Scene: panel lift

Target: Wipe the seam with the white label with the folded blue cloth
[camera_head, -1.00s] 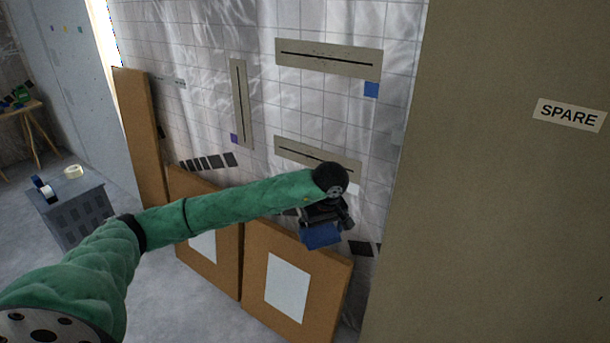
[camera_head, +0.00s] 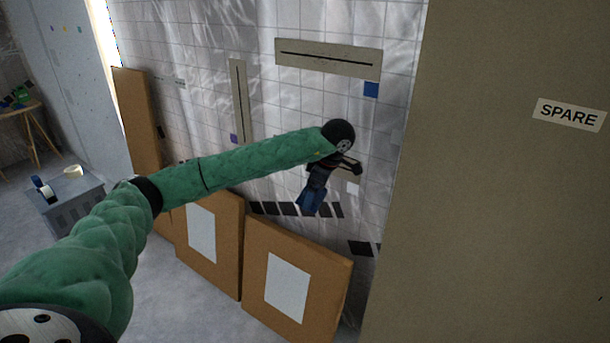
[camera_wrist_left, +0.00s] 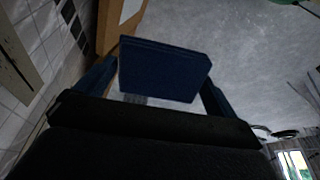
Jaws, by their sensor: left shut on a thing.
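The folded blue cloth (camera_head: 309,202) hangs below my left wrist in the head view, seen narrow. It shows as a flat dark-blue slab (camera_wrist_left: 165,70) in the left wrist view. My left gripper (camera_wrist_left: 158,85) is shut on it. The seam with the white label is on a grey strip (camera_head: 350,172) low on the tiled wall, mostly hidden behind my left arm. Its white label (camera_head: 352,188) shows just right of the gripper. I cannot tell whether the cloth touches the wall. My right gripper is not in view.
A horizontal seam (camera_head: 328,57) with a blue label (camera_head: 371,90) is above. A vertical seam (camera_head: 239,100) with a purple label (camera_head: 234,139) is left. Brown boards (camera_head: 297,250) lean below. A large panel marked SPARE (camera_head: 480,200) stands right. A grey box (camera_head: 65,210) stands left.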

